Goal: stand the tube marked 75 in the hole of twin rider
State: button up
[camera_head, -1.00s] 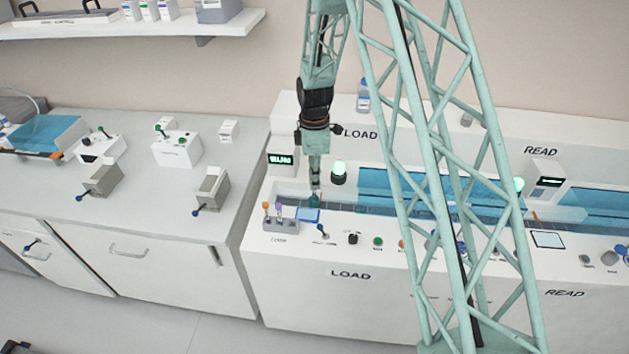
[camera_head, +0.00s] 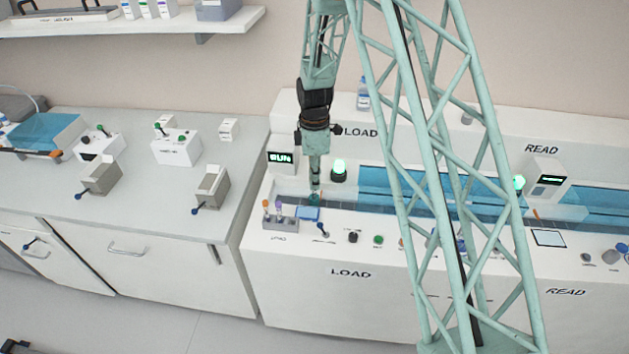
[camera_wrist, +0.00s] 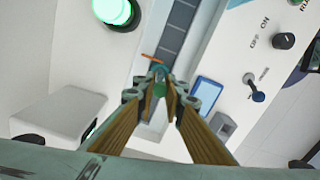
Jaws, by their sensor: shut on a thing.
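My gripper (camera_head: 314,196) hangs low over the left end of the track at the LOAD station. In the wrist view my gripper (camera_wrist: 160,82) has its fingertips close together on a small greenish thing (camera_wrist: 160,90), probably a tube, mostly hidden by the fingers. No mark can be read on it. An orange bar (camera_wrist: 152,57) lies across the track (camera_wrist: 172,38) just beyond the fingertips. A rider with two holes cannot be made out; the spot under the fingertips is hidden.
A small rack (camera_head: 281,224) with an orange-capped and a purple-capped tube stands left of my gripper. A blue pad (camera_head: 307,213) and knobs line the front panel. A green lamp (camera_head: 339,167) and a display box (camera_head: 281,158) stand behind.

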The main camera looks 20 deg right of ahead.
jog(key=o, duration=0.7)
jog(key=shift+o, duration=0.2)
jog(key=shift+r, duration=0.15)
notch_tip(320, 180, up, 12)
dwell(1.0)
dwell(0.6)
